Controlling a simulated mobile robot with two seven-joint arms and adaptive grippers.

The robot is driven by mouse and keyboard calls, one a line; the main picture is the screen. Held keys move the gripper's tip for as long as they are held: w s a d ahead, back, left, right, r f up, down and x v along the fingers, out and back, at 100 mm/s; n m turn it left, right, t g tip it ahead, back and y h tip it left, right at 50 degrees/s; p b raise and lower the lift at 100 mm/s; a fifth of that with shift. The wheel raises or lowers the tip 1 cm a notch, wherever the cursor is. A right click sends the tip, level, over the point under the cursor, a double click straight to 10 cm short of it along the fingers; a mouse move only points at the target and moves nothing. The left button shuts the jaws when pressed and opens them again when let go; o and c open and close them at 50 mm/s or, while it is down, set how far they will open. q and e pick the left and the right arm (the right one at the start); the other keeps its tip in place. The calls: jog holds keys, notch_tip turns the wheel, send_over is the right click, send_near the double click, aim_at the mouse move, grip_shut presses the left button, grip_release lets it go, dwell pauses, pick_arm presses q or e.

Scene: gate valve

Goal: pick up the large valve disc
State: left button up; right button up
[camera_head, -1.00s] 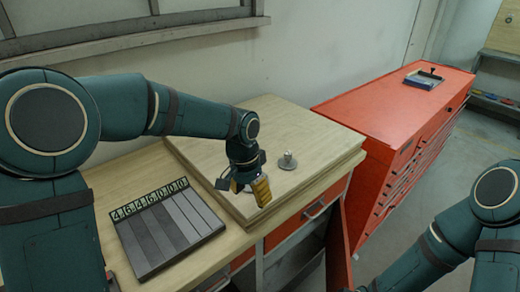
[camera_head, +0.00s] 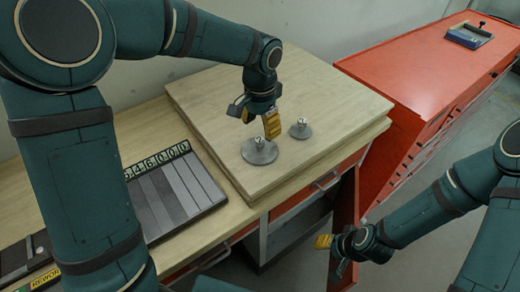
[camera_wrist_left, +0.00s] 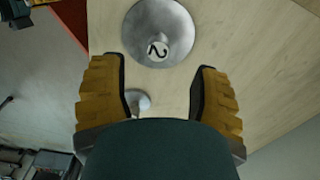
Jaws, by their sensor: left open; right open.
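The large valve disc (camera_head: 259,152) is a grey round plate with a small central knob, lying flat on the raised wooden board. A smaller disc (camera_head: 300,130) lies to its right. My left gripper (camera_head: 258,115) is open and empty, above and behind the large disc in the head view. In the left wrist view the large disc (camera_wrist_left: 158,30) lies beyond the open fingers, with a "2"-like mark on its knob. The small disc (camera_wrist_left: 138,102) shows between the fingers, partly hidden by the gripper body. My right gripper (camera_head: 335,246) is open and empty, off the bench at the lower right.
The wooden board (camera_head: 215,95) sits on a workbench with orange drawers. A striped grey panel with number tiles (camera_head: 165,195) lies left of the board. A red cabinet (camera_head: 410,80) stands to the right with a blue tray (camera_head: 468,36) on top.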

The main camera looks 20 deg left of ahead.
aim_at(260, 140)
pick_arm(q)
jog(key=shift+s+f+b, duration=0.15)
jog(key=shift+f+b, duration=0.05)
jog(key=shift+f, duration=1.3)
jog(key=shift+s+f+b, duration=0.1)
jog(key=shift+f+b, duration=0.05)
jog(key=shift+f, duration=1.3)
jog(key=shift+o, duration=0.2)
grip_shut()
